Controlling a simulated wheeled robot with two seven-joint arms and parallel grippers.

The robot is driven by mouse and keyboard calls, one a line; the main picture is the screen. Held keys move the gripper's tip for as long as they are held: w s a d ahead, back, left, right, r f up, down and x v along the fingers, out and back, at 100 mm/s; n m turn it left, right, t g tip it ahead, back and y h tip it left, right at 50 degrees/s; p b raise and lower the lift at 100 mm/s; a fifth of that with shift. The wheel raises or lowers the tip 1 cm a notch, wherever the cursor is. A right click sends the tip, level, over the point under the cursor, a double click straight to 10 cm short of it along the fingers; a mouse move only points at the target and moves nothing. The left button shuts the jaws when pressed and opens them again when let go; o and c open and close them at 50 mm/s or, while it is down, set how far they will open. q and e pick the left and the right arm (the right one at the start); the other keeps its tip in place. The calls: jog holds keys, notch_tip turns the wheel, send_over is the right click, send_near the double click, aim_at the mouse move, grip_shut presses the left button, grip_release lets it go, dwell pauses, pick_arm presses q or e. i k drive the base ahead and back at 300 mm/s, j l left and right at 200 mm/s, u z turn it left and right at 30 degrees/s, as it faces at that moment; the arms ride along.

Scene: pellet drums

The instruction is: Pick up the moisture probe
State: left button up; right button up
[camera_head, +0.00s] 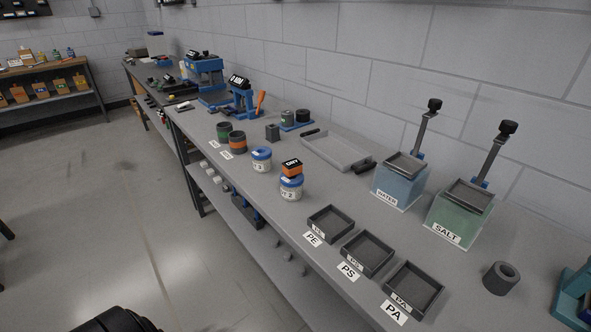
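An orange block with a black top face reading "DRY" (292,167) sits on or just above a white jar with a blue band, marked 2 (291,188). It looks like the moisture probe, but no label names it. Whether any part of it reaches into the jar is hidden. A similar jar (261,159) stands to its left with nothing on it.
Dark trays labelled PE (330,223), PS (367,253) and PA (412,289) line the bench's front edge. WATER (398,182) and SALT (459,214) tanks stand behind. A grey tray (337,151) lies behind the jars. The floor at left is clear.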

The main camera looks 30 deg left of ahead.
aim_at(294, 167)
jog(key=i+j+u, duration=0.1)
jog(key=u, duration=0.35)
jog(key=i+j+u, duration=0.15)
jog(key=j+u, duration=0.15)
jog(key=u, duration=0.2)
